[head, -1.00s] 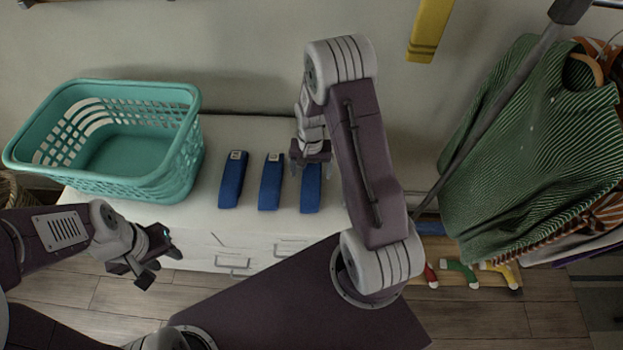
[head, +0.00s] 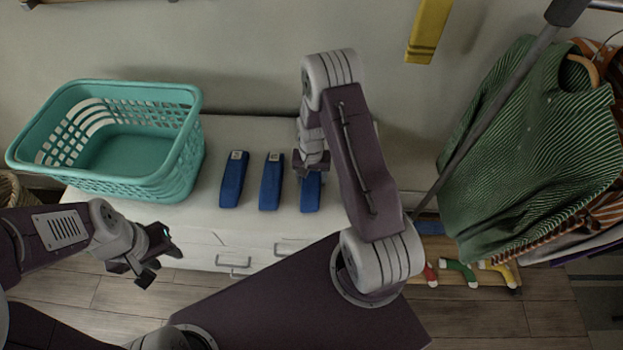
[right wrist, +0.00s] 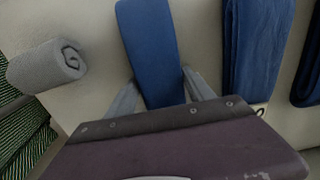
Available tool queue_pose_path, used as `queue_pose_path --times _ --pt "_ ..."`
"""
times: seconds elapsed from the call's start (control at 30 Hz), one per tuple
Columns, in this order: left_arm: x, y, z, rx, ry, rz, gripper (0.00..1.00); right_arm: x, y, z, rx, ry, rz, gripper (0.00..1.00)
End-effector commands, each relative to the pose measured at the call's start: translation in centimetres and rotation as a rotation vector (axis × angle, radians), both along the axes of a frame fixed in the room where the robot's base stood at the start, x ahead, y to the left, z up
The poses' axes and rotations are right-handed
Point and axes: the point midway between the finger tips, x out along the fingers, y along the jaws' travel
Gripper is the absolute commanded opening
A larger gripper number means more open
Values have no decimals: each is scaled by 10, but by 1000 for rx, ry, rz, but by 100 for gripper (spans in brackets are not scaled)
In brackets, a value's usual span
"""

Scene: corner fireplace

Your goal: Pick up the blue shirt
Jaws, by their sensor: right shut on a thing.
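Three folded blue shirts lie side by side on the white cabinet top in the head view: a left one (head: 233,180), a middle one (head: 271,182) and a right one (head: 311,193). My right gripper (head: 311,168) reaches down over the right shirt and covers its far end. In the right wrist view, its fingers (right wrist: 160,95) sit on both sides of that blue shirt (right wrist: 148,45), shut on it. The shirt still appears to lie on the cabinet. My left gripper (head: 160,266) is open and empty in front of the cabinet, below the basket.
A teal laundry basket (head: 158,186) stands on the cabinet's left. A green striped garment (head: 530,150) hangs on a rack at right. A grey rolled towel (right wrist: 45,65) shows in the right wrist view. A yellow thing (head: 428,30) is on the wall.

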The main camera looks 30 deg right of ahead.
Motion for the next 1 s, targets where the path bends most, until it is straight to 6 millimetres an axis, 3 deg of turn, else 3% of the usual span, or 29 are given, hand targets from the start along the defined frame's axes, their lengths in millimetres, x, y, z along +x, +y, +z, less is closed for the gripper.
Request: queue_pose_path --times 0.17,0.37,0.7,1.0 --pt "0 0 -2 0 0 0 36 1 0 10 0 -2 0 14" --pt "0 0 -6 0 0 0 36 -1 -1 44 -1 -3 -1 14" --pt "0 0 -13 0 0 0 36 -77 -28 89 -1 -2 -5 14" --pt "0 0 -14 0 0 0 36 -109 -39 110 0 0 0 14"
